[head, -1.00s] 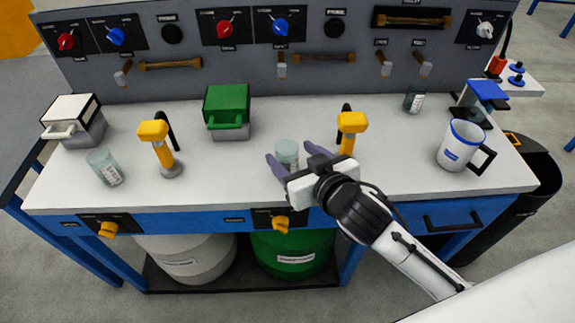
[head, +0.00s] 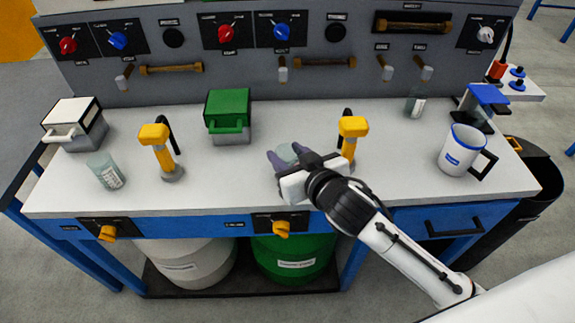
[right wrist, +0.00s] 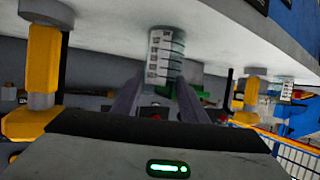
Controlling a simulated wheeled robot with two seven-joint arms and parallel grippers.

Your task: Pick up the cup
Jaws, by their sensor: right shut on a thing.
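A clear glass cup (head: 286,151) with a printed label is at the middle of the white bench top. My right gripper (head: 289,157) is shut on it from the front, with a purple-grey finger on each side. The right wrist view, which is turned upside down, shows the labelled cup (right wrist: 164,56) between the fingers (right wrist: 160,90). Its base appears to be on the bench top. The gripper body hides part of the cup in the head view. My left gripper is not in view.
A yellow-headed tool (head: 352,130) stands close to the right of the gripper. A green box (head: 228,115) is behind left. Other glass cups stand at left (head: 106,170) and back right (head: 415,103). A white mug (head: 461,150) with a blue rim is at right.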

